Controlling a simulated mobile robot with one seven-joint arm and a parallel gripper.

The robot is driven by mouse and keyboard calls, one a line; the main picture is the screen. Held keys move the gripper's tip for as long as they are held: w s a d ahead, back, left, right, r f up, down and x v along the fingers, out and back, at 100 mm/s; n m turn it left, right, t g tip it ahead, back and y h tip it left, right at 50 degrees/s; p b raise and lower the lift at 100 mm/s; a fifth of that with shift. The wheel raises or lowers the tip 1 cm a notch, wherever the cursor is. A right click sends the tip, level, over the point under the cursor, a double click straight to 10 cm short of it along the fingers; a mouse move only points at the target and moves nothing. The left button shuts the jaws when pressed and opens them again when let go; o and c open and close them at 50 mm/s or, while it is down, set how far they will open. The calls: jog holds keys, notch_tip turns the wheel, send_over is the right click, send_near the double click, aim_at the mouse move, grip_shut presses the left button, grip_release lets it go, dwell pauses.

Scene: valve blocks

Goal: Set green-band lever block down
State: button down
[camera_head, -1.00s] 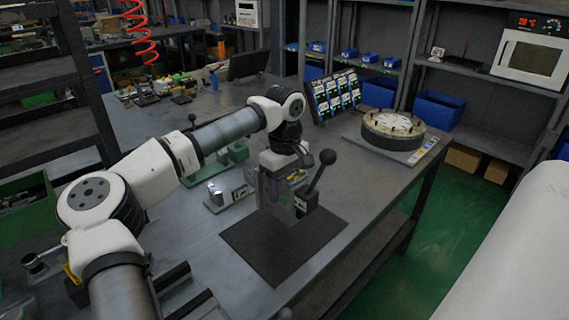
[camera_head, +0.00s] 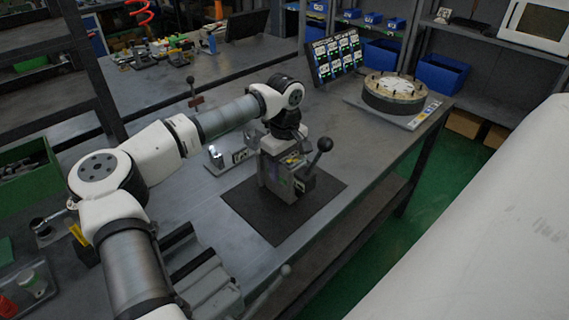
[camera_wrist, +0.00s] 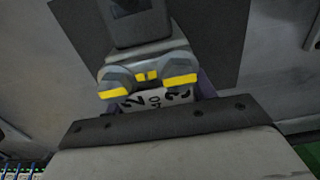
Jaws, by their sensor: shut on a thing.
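A grey lever block (camera_head: 280,183) with a dark lever and a black ball knob (camera_head: 325,144) is in my gripper (camera_head: 279,160), over the black mat (camera_head: 268,222) in the head view. The block looks upright, with the lever leaning up to the right. My gripper is shut on it from above. I cannot tell whether its base touches the mat. The wrist view shows the block's top (camera_wrist: 146,78) close up, with yellow marks and a label with dark digits. No green band can be made out.
A round fixture (camera_head: 394,88) on a plate stands at the table's far right. A tilted display panel (camera_head: 335,58) stands behind. Small metal parts (camera_head: 216,156) lie left of the mat. A grey vise-like fixture (camera_head: 205,285) is in front. The table right of the mat is clear.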

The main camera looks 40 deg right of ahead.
jog(key=c, duration=0.5)
grip_release()
jog(key=shift+r, duration=0.1)
notch_tip(320, 180, up, 12)
jog(key=shift+r+b, duration=0.1)
jog(key=shift+b, duration=0.65)
jog(key=shift+s, duration=0.1)
